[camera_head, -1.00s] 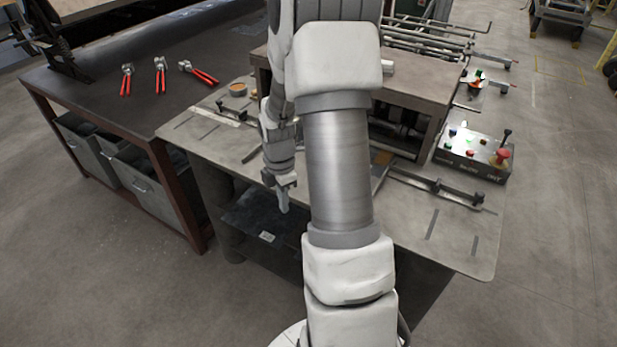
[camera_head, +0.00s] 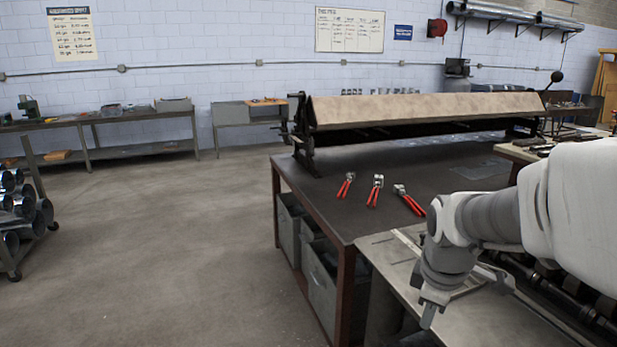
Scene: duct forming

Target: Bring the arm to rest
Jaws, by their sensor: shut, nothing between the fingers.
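My arm enters from the right edge of the head view, its white links bent downward. My gripper (camera_head: 429,312) hangs at the end of it, pointing down, over the near left part of the grey machine table (camera_head: 475,322). Its fingers are together with nothing between them. Nothing is seen touching it, though the gap between the fingertips and the table is hard to judge.
The dark workbench (camera_head: 345,218) stands beyond the arm, with several red-handled hand tools (camera_head: 375,192) and a long bending brake (camera_head: 420,108). Rollers (camera_head: 560,292) lie right of the gripper. A pipe rack (camera_head: 22,215) stands far left. The floor (camera_head: 180,255) between is clear.

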